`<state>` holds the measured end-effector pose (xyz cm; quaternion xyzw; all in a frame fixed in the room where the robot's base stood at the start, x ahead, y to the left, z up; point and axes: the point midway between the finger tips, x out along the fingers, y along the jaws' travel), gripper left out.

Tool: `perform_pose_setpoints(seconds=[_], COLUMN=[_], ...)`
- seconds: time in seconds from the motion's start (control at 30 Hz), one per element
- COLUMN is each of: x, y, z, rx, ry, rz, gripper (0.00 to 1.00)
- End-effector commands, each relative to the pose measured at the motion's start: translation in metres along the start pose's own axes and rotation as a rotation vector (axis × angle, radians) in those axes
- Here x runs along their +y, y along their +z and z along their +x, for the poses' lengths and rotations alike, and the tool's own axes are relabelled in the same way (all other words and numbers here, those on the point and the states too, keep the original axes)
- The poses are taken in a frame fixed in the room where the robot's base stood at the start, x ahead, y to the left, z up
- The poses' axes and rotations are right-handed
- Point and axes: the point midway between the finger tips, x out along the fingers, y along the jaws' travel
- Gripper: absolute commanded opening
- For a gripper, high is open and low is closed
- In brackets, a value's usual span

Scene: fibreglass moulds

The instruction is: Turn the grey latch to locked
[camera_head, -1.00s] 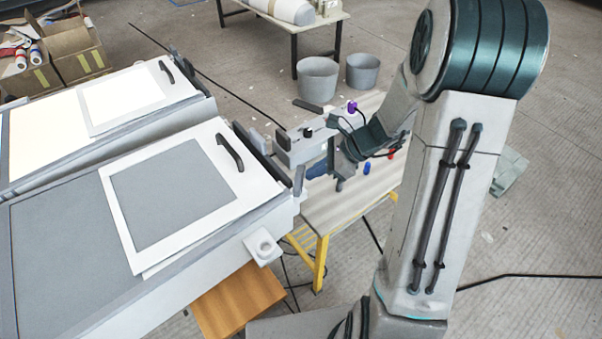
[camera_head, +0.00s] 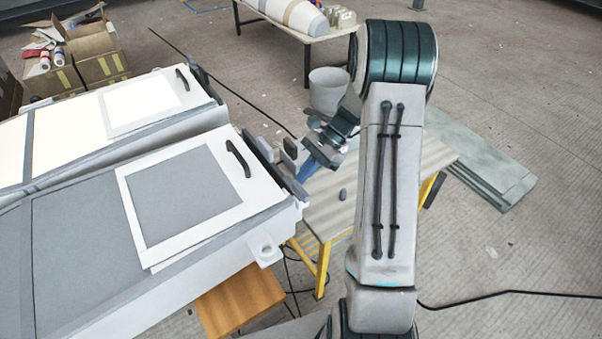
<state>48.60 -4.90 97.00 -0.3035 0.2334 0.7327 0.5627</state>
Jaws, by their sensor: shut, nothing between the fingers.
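The near mould (camera_head: 75,255) is a long grey and white box on the left, with a framed panel and a dark handle (camera_head: 238,158) on top. Along its right end runs a dark grey bar (camera_head: 268,160). A small grey piece (camera_head: 293,186) at that end, by the corner, may be the grey latch; its setting cannot be read. My gripper (camera_head: 303,176) is shut and empty beside this end, pointing down and left. Its fingertips are small and partly hidden, so I cannot tell whether they touch the grey piece.
A second mould (camera_head: 60,135) lies behind the first. A grey bucket (camera_head: 327,90) stands behind. A wooden stool (camera_head: 240,300) is below the near mould.

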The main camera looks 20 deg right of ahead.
Motion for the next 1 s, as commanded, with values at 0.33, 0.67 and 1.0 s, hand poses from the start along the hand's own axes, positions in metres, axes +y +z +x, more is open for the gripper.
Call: perform_pose_setpoints(seconds=[0.33,0.67,1.0], x=[0.001,0.001,0.014], y=[-0.003,-0.003,0.0], z=[-0.004,-0.003,0.0], rx=[-0.001,0.0,-0.001], ry=[0.011,0.011,0.012], rz=[-0.011,-0.012,-0.012], gripper=[0.0,0.0,0.0])
